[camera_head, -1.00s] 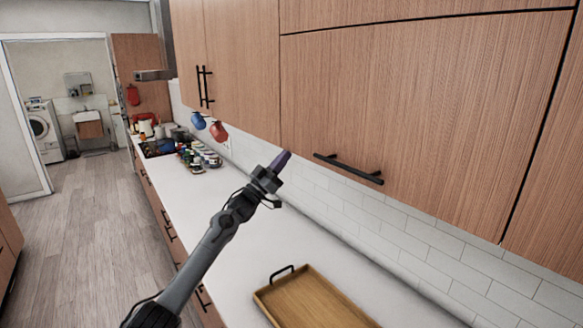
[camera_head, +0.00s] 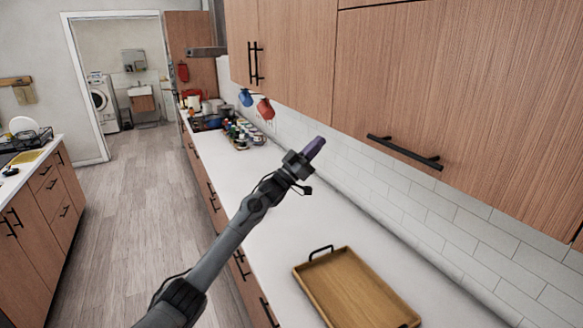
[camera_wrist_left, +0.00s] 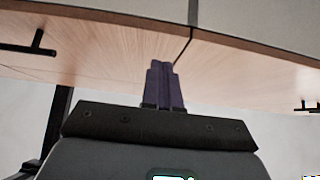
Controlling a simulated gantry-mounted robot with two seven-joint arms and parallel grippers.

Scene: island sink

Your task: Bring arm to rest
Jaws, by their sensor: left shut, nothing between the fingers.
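My left arm reaches up from the bottom of the head view over the white counter (camera_head: 335,222). My left gripper (camera_head: 317,147) has purple fingers that are shut with nothing between them. It is in the air above the counter, in front of the tiled wall and below the level of the wall cabinets. In the left wrist view the shut fingers (camera_wrist_left: 163,84) point toward the wooden cabinet doors (camera_wrist_left: 110,55). My right gripper does not show in either view.
Wooden wall cabinets (camera_head: 430,85) with black handles hang at the upper right. A wooden tray (camera_head: 345,285) lies on the counter near the bottom. Jars (camera_head: 243,133) stand farther back, with blue and red mugs hanging above. Another counter (camera_head: 25,160) is at the left, with open floor between.

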